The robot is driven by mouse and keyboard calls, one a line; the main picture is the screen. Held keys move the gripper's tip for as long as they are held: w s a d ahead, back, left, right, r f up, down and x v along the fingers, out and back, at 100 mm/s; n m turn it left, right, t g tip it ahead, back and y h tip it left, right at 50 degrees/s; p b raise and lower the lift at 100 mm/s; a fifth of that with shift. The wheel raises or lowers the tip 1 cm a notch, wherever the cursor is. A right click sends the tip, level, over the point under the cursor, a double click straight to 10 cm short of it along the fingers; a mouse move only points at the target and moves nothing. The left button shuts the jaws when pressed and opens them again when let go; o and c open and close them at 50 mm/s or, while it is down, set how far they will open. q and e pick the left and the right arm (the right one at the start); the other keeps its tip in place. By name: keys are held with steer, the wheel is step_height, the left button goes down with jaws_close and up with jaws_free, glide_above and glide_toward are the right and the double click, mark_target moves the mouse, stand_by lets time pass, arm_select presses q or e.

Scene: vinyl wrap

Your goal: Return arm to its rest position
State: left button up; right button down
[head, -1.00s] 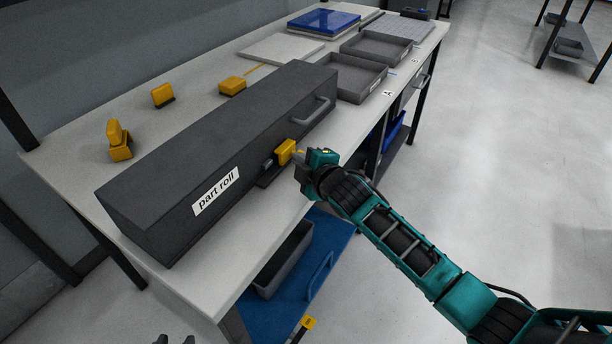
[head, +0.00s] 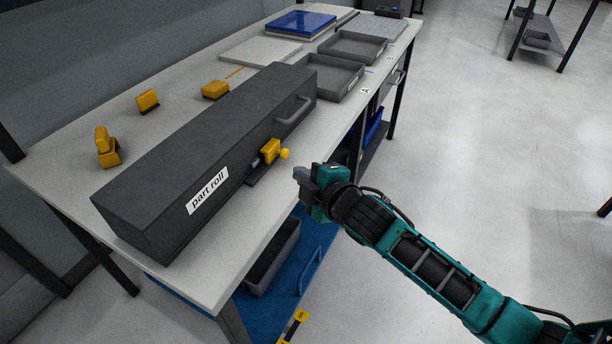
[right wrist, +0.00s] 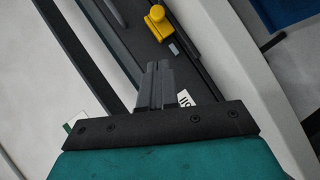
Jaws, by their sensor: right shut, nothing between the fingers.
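My right arm (head: 432,265) reaches in from the lower right of the head view. Its gripper (head: 301,177) is shut and empty. It is in front of the table's front edge, apart from the dark grey box labelled "part roll" (head: 207,160) and its yellow clamp (head: 270,151). In the right wrist view the two fingers (right wrist: 157,84) are together, with the yellow knob (right wrist: 157,20) beyond their tips. My left gripper does not show in the head view now.
The box lies along the white table (head: 240,230). Several yellow pieces, one a block (head: 215,90), lie behind it. Grey trays (head: 330,76) and a blue slab (head: 312,24) are farther back. A blue lower shelf (head: 290,292) holds a grey bin.

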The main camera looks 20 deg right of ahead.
steer(key=shift+s+r, duration=0.15)
steer(key=shift+s, duration=0.2)
stand_by(0.3)
steer(key=s+d+f+m+g+h, duration=0.1)
steer(key=s+d+f+m+g, duration=0.1)
steer(key=s+f+m, duration=1.2)
steer(key=s+f+g, duration=0.1)
steer(key=s+f, duration=0.1)
steer(key=s, duration=0.3)
steer(key=shift+s+d, duration=0.35)
steer(key=shift+f, duration=0.1)
